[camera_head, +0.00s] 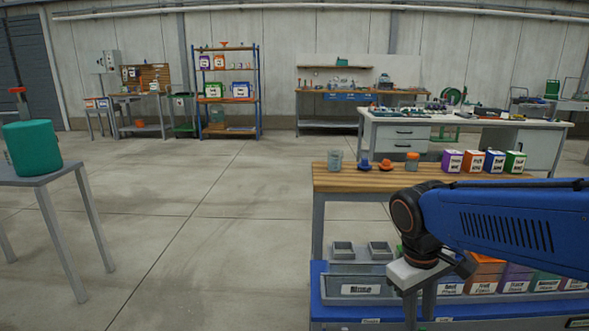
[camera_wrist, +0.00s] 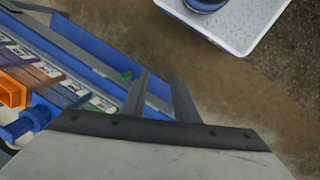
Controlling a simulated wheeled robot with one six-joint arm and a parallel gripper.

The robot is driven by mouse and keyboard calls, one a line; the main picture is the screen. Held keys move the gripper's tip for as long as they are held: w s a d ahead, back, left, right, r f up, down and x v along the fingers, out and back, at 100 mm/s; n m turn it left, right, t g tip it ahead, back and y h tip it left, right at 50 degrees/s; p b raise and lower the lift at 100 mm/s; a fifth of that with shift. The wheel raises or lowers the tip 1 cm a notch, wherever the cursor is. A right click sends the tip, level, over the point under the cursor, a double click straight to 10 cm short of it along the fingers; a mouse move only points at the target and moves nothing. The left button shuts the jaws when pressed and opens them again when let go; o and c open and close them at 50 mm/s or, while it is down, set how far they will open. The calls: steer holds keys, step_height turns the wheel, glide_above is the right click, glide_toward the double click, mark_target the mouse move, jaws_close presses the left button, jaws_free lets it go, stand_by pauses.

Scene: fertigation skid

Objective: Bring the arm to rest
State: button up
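My arm reaches in from the right in the head view, over the blue-edged lower unit at the front of the wooden bench. My gripper (camera_head: 420,308) points down there, in front of the labelled bins. In the wrist view my gripper (camera_wrist: 161,82) has its two grey fingers apart, with nothing between them. Blue edging and brown floor show past the fingertips. The lower ends of the fingers are hard to make out in the head view.
The wooden bench (camera_head: 370,181) holds cups and several labelled boxes. A grey bin marked Mixne (camera_head: 360,290) sits left of my gripper; labelled bins (camera_head: 486,276) lie right, partly behind my arm. A teal cylinder (camera_head: 31,147) stands on a table at left. The middle floor is clear.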

steer(key=s+d+r+m+t+y, duration=0.1)
steer(key=s+d+m+t+y, duration=0.1)
steer(key=s, duration=0.6)
steer(key=shift+d+m+t, duration=0.45)
steer(key=shift+m+t, duration=0.65)
steer(key=shift+t, duration=0.4)
